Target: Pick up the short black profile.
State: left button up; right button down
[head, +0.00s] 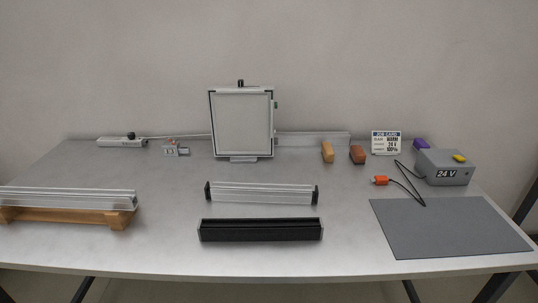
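A black profile (261,231) lies lengthwise near the front middle of the table, roughly parallel to the front edge. Just behind it, and apart from it, lies a silver profile (262,193) with black end pieces. More silver profiles (65,197) rest on a wooden stand (60,215) at the left edge of the view. Neither of my grippers shows in the head view.
A framed light panel (241,122) stands upright at the back middle. A grey 24 V box (445,170) with a cable and orange connector (380,180) stands right, behind a grey mat (450,228). The job card (386,142) stands at the back. The table (165,235) is clear left of the black profile.

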aim_at(228, 230)
jog(key=i+j, duration=0.15)
jog(key=i, duration=0.3)
jog(key=k+j+z, duration=0.2)
jog(key=z, duration=0.15)
jog(key=k+j+z, duration=0.1)
jog(key=k+z, duration=0.6)
jog(key=i, duration=0.05)
